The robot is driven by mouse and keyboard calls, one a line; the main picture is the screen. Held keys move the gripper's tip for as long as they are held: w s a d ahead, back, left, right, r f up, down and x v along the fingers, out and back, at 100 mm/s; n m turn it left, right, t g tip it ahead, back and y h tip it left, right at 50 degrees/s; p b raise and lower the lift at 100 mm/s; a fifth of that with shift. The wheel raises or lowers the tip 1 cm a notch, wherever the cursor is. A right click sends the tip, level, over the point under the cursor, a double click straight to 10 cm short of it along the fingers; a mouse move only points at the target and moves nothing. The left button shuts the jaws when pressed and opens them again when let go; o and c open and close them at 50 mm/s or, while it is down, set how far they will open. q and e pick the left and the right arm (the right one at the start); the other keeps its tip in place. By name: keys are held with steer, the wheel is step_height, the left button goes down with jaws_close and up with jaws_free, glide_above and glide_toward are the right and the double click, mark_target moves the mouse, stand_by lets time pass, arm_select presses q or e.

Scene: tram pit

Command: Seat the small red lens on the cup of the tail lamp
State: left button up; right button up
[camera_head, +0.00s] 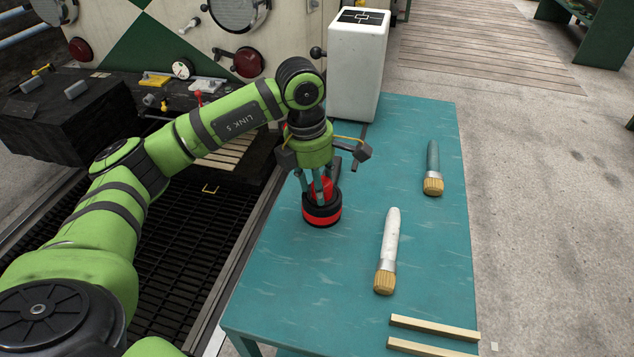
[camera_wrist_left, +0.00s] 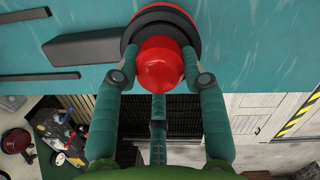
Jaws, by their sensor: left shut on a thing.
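The tail lamp (camera_head: 322,217) stands on the teal table, a round black cup with a red band. In the left wrist view its dark rim (camera_wrist_left: 190,22) shows behind the lens. The small red lens (camera_wrist_left: 160,65) is a smooth dome between the fingers of my left gripper (camera_wrist_left: 160,82). In the head view my left gripper (camera_head: 322,188) points down right over the lamp, shut on the lens, with red showing between the fingers. The lens overlaps the cup in both views; I cannot tell whether it touches or sits level. My right gripper is not in view.
The teal table (camera_head: 290,270) also carries a teal-handled brush (camera_head: 432,168), a white-handled brush (camera_head: 388,250) and two wooden strips (camera_head: 433,328). A white box (camera_head: 357,70) stands at the back. A dark grated pit (camera_head: 185,235) lies to the left.

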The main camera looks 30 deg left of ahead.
arm_select(q)
steer(key=o, duration=1.2)
steer(key=shift+s+f, duration=0.1)
steer(key=shift+f, duration=0.1)
steer(key=r, duration=0.8)
steer(key=a+r, duration=0.1)
steer(key=r, duration=0.3)
steer(key=shift+s+a, duration=0.1)
steer(key=shift+s, duration=0.15)
steer(key=shift+f, duration=0.1)
